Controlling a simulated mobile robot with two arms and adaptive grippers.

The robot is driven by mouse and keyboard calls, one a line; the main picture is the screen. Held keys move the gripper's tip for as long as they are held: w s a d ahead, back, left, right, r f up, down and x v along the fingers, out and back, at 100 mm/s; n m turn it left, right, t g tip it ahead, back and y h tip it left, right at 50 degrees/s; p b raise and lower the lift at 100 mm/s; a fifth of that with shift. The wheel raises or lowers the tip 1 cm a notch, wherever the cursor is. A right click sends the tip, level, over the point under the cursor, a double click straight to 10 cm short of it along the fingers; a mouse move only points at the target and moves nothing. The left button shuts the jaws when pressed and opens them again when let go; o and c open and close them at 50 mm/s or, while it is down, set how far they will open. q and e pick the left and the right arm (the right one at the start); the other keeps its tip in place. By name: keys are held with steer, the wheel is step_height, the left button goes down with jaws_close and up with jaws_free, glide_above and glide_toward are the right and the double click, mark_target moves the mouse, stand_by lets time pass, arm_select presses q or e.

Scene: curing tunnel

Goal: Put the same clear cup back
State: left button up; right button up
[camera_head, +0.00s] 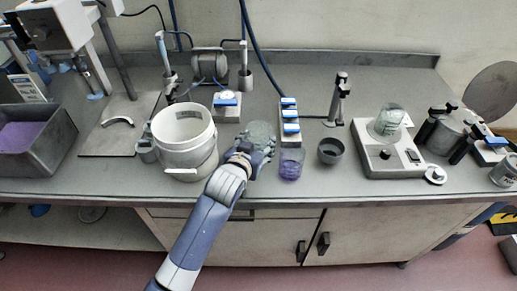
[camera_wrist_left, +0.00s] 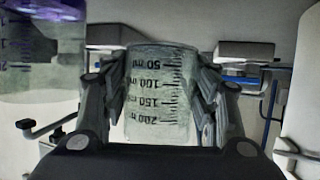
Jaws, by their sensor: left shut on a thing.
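A clear cup (camera_head: 261,132) with a faint greenish tint is held at the tip of my left arm, between the white bucket and a clear cup with purple contents. In the left wrist view the same clear cup (camera_wrist_left: 160,95) shows black millilitre marks and sits between both fingers. My left gripper (camera_head: 255,152) is shut on it; its fingers also show in the left wrist view (camera_wrist_left: 160,110). I cannot tell whether the cup touches the bench. The purple-filled cup (camera_head: 291,165) stands just to the right of the gripper. My right gripper is out of view.
The white bucket (camera_head: 184,140) stands close on the left. A blue-and-white rack (camera_head: 290,121) is behind the purple cup. A dark cup (camera_head: 330,151) and a hotplate (camera_head: 377,160) bearing a glass beaker (camera_head: 389,119) stand to the right. Bare bench (camera_head: 310,190) lies along the front edge.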

arm_select(q)
steer(key=shift+w+d, duration=0.15)
steer(key=shift+w, duration=0.1)
step_height(320, 180, down, 3)
steer(key=shift+r, duration=0.1)
steer(key=shift+f, duration=0.5)
steer(key=o, duration=1.1)
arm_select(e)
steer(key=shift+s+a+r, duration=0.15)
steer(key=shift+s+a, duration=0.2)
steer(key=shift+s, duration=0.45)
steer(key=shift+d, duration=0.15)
